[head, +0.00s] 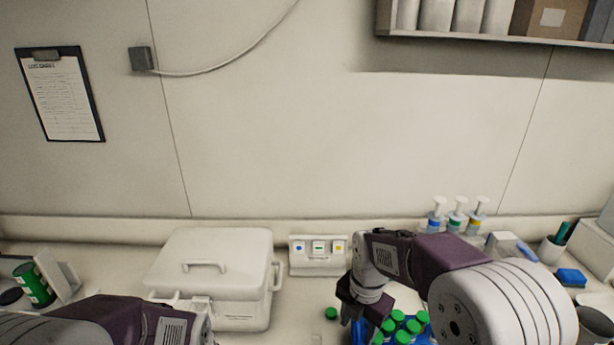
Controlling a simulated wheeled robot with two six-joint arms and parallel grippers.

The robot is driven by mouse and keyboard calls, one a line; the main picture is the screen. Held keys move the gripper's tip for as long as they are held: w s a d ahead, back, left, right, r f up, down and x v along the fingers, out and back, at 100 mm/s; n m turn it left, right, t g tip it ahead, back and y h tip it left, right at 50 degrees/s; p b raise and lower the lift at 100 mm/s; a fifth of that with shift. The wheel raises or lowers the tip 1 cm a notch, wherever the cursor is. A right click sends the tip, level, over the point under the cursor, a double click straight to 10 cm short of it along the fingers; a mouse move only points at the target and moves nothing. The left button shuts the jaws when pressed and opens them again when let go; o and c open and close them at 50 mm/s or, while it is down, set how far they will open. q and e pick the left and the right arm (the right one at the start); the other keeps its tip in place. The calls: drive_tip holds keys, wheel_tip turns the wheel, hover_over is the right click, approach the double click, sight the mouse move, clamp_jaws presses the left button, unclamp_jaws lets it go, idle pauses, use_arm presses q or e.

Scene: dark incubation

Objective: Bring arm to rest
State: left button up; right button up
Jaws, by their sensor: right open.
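My right arm comes in from the lower right and bends down, with its gripper (366,306) low over the bench beside a blue rack of green-capped tubes (405,328). The right gripper is open; its fingertips are partly hidden near the rack, and I cannot tell whether they touch it. My left arm shows at the lower left, in front of the white lidded box; its gripper is outside the picture.
A white lidded box (215,265) stands left of centre. A small panel with coloured labels (318,254) stands behind. Pump bottles (456,218) stand at the back right. A loose green cap (331,313) lies left of the rack. A shelf (480,38) overhangs the upper right.

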drive_tip(key=s+d+f+m, duration=0.2)
drive_tip(key=s+m, duration=0.3)
drive_tip(key=m, duration=0.9)
drive_tip(key=s+d+f+m, duration=0.3)
drive_tip(key=s+m, duration=0.3)
drive_tip(key=m, duration=0.7)
drive_tip(key=shift+s+d+f+m+t, duration=0.25)
drive_tip(key=shift+d+m+t, duration=0.15)
drive_tip(key=shift+d, duration=0.2)
